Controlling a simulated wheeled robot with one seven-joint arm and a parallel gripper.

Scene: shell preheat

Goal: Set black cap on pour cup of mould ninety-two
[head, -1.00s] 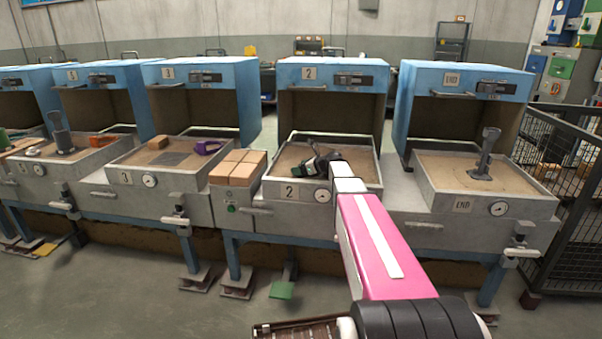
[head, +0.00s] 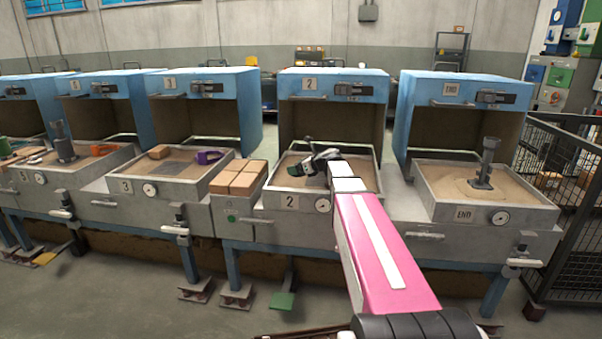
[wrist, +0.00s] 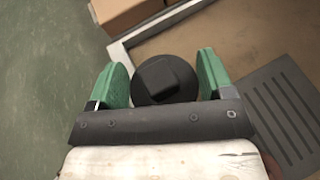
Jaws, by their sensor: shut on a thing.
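In the wrist view, my gripper (wrist: 165,82) is shut on the black cap (wrist: 165,82), a round disc with a square knob on top, held between green fingers. In the head view my gripper (head: 308,169) is over the sand tray (head: 372,184) of station 2; the cap is hard to pick out there. A grey mould with an upright pour cup (head: 487,160) stands in the sand of the END station at right. Another dark upright mould (head: 63,142) stands in a tray at far left. No number is legible on either, so I cannot tell which is ninety-two.
Blue hoods (head: 333,83) rise behind the trays. A slotted plate (wrist: 287,108) lies at right in the wrist view. Tray 3 holds a brick and a purple piece (head: 209,157). A mesh fence (head: 570,210) stands at far right.

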